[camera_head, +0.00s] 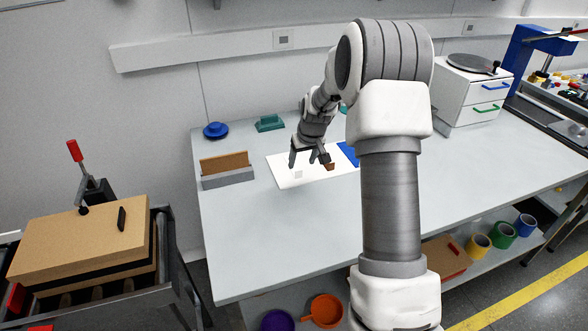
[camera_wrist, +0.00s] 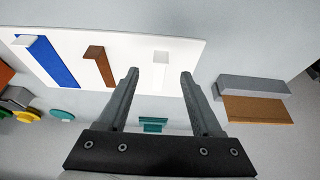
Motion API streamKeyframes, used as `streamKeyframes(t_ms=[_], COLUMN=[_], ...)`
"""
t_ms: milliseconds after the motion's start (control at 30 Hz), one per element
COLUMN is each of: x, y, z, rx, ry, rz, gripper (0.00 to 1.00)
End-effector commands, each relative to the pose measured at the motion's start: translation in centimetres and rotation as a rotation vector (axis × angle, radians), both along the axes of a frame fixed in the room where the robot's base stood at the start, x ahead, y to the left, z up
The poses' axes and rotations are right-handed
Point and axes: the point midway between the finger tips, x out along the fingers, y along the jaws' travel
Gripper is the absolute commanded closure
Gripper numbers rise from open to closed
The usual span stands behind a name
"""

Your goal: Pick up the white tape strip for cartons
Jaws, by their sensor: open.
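The white tape strip (camera_wrist: 160,72) is a pale, narrow piece on the white panel (camera_wrist: 90,47), hard to tell from it. In the wrist view it lies between my fingertips, beyond them; its far end looks greyer. In the head view it shows faintly as a small pale patch (camera_head: 298,174) on the panel (camera_head: 286,181). My gripper (camera_head: 309,161) is open and empty, pointing down over the panel; the wrist view shows both dark fingers apart (camera_wrist: 160,72). I cannot tell the exact gap above the strip.
A brown strip (camera_wrist: 99,66) and a blue strip (camera_wrist: 47,62) lie beside it on the panel. A grey holder with a brown board (camera_head: 227,180) stands left. Teal (camera_head: 270,122) and blue (camera_head: 215,131) items stand behind. The table's front is clear.

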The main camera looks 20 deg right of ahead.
Motion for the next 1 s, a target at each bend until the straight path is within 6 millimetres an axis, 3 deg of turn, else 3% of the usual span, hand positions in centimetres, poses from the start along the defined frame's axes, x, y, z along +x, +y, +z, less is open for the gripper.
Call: streamKeyframes(t_ms=[433, 767, 1000], x=[1.8, 2.1, 2.1], y=[0.1, 0.1, 0.1], z=[-4.5, -5.0, -5.0], rx=[0.001, 0.000, 0.000], ry=[0.002, 0.000, 0.000], rz=[0.000, 0.000, 0.000], gripper=[0.34, 0.34, 0.75])
